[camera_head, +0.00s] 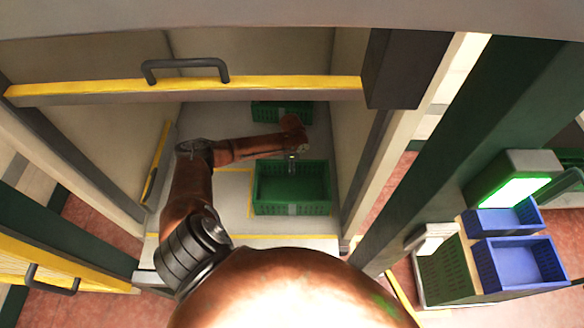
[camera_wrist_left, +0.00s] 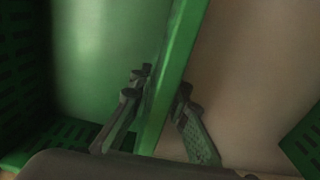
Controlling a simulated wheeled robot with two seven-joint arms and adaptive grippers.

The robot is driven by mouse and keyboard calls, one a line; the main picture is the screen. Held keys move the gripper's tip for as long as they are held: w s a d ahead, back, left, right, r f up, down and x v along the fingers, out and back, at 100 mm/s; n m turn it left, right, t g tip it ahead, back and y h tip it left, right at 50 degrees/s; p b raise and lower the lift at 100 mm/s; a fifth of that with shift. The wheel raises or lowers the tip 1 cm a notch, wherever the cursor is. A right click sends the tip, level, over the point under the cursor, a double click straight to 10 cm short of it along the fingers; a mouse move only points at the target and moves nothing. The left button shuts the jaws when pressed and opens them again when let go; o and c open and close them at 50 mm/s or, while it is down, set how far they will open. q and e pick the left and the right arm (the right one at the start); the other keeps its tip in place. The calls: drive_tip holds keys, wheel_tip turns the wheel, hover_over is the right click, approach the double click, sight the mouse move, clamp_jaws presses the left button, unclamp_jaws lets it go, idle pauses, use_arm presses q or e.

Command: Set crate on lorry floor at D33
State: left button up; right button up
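A green crate (camera_head: 291,209) with slotted walls is inside the lorry, over its pale floor (camera_head: 233,190). It looks empty and level; I cannot tell whether its base touches the floor. My left arm comes in from the left and its gripper (camera_head: 292,168) is at the crate's far rim. In the left wrist view the crate's green rim (camera_wrist_left: 172,85) runs between the two fingers of the left gripper (camera_wrist_left: 163,92), which look closed on it from both sides. My right gripper is not in view. No D33 marking is readable.
Another green crate (camera_head: 281,111) stands farther back in the lorry. The lorry walls are close on the right. A yellow-edged bar with a black handle (camera_head: 185,70) crosses above. Blue crates (camera_head: 519,264) stand outside at the right. Floor left of the crate is clear.

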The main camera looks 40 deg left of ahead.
use_arm(q)
drive_tip(key=o, duration=0.4)
drive_tip(key=shift+c, duration=0.2)
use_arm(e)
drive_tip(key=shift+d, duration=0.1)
use_arm(q)
wheel_tip(320, 180, up, 12)
drive_tip(key=shift+w+a, duration=0.1)
wheel_tip(320, 180, up, 9)
drive_tip(key=p, duration=1)
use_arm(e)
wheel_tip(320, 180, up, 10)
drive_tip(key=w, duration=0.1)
use_arm(q)
drive_tip(key=shift+f, duration=0.1)
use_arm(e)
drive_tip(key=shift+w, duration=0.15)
